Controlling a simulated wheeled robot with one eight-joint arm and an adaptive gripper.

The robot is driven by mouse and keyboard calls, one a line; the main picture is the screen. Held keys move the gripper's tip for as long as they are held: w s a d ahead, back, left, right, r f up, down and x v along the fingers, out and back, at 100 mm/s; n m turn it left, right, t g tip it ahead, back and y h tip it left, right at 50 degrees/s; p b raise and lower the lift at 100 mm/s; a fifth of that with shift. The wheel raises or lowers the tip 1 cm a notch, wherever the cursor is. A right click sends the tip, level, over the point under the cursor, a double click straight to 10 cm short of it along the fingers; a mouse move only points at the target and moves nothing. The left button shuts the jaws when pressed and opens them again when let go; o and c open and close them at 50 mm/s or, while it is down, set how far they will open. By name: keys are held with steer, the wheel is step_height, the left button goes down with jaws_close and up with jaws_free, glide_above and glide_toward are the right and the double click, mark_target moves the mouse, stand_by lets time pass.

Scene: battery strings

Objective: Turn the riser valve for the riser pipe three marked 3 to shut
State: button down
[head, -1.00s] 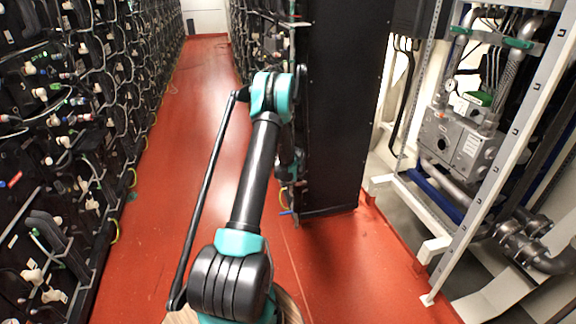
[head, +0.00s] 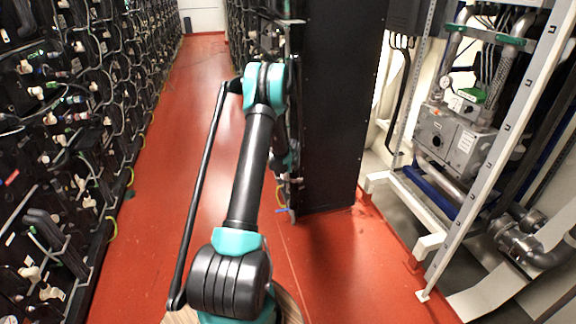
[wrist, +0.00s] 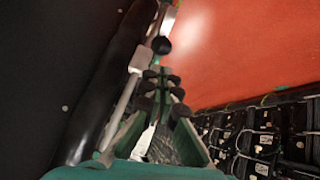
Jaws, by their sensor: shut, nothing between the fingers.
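My gripper (wrist: 160,80) shows in the wrist view as green fingers with dark pads. It is shut and empty, with a black panel to its left and red floor beyond. In the head view my arm rises in the middle of the aisle and its gripper end is hidden behind the arm. Pipework (head: 498,65) stands inside a grey open frame (head: 500,150) at the right, with a grey box unit (head: 450,138) and a round gauge (head: 444,82). I cannot make out a mark 3 or tell which part is the riser valve for pipe three.
Battery racks (head: 60,150) with cables line the left side. A tall black cabinet (head: 335,110) stands right of my arm, close to it. Red floor (head: 180,130) runs clear down the aisle and between cabinet and frame (head: 355,270). Metal pipe fittings (head: 525,240) sit low at the right.

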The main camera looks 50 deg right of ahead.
steer(key=s+a+f+v, duration=0.1)
steer(key=v, duration=0.9)
steer(key=w+d+r+m+y, duration=0.2)
steer(key=w+d+r+y, duration=0.15)
steer(key=d, duration=0.55)
steer(key=shift+y, duration=0.25)
steer(key=w+f, duration=0.1)
steer(key=f, duration=0.2)
steer(key=w+f, duration=0.1)
steer(key=f, duration=0.3)
steer(key=w+f, duration=0.1)
steer(key=f, duration=0.2)
steer(key=shift+w+d+f, duration=0.2)
steer(key=shift+w+f, duration=0.05)
steer(key=shift+w, duration=0.15)
steer(key=shift+a+f, duration=0.2)
steer(key=shift+f, duration=0.35)
steer(key=shift+s+a+f, duration=0.15)
steer(key=shift+f, duration=0.25)
steer(key=shift+s+a+f, duration=0.1)
steer(key=shift+s+f, duration=0.05)
steer(key=shift+f, duration=0.2)
